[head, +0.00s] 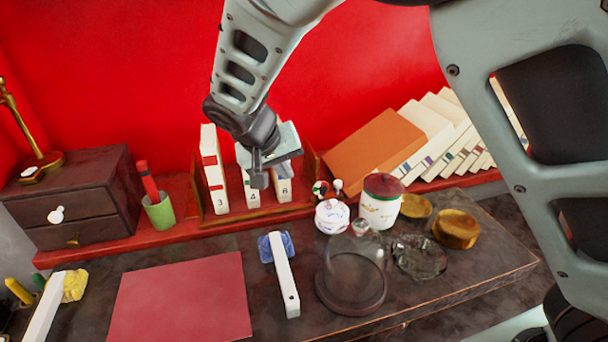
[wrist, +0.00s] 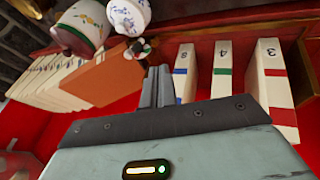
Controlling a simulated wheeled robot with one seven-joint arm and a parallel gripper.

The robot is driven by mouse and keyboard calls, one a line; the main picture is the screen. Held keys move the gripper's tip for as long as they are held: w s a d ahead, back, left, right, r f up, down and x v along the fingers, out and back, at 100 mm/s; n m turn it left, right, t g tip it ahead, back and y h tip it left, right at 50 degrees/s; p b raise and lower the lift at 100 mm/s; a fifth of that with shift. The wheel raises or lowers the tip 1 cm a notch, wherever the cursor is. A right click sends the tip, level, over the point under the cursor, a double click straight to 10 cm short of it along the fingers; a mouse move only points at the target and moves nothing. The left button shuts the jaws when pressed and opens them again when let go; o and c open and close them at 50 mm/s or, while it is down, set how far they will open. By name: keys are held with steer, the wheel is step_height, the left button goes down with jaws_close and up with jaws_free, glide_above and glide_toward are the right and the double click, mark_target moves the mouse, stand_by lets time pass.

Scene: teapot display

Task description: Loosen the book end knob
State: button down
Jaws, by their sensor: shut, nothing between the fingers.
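The book end (head: 312,163) is a brown wooden rack around upright numbered white books, at the middle of the back shelf. Small knob-like pieces stand beside its right end: a white round one (head: 337,186) and a dark, red and green one (head: 320,188). In the wrist view these small pieces (wrist: 138,48) show close together above the fingers; which one is the book end knob I cannot tell. My gripper (head: 259,178) is shut and empty, in front of the books and left of the small pieces. It also shows in the wrist view (wrist: 158,86).
An orange book (head: 373,143) and several white books lean at the right. A white pot (head: 332,216) and a red-lidded jar (head: 381,200) stand close in front of the small pieces. A glass dome (head: 353,272) stands nearer. A green cup (head: 160,211) stands left.

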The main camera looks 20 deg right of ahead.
steer(key=p, duration=0.2)
glide_toward(320, 197)
step_height(320, 197, down, 4)
steer(key=w+a, duration=0.2)
steer(key=w, duration=0.1)
steer(key=shift+s+d+f+p, duration=0.1)
steer(key=shift+d+f, duration=0.15)
steer(key=shift+d, duration=0.4)
steer(key=shift+s+d+f+p, duration=0.15)
steer(key=shift+d+f, duration=0.15)
steer(key=shift+d, duration=0.35)
steer(key=shift+d+f+p, duration=0.1)
steer(key=shift+d+f, duration=0.15)
steer(key=shift+d, duration=0.35)
steer(key=shift+f, duration=0.1)
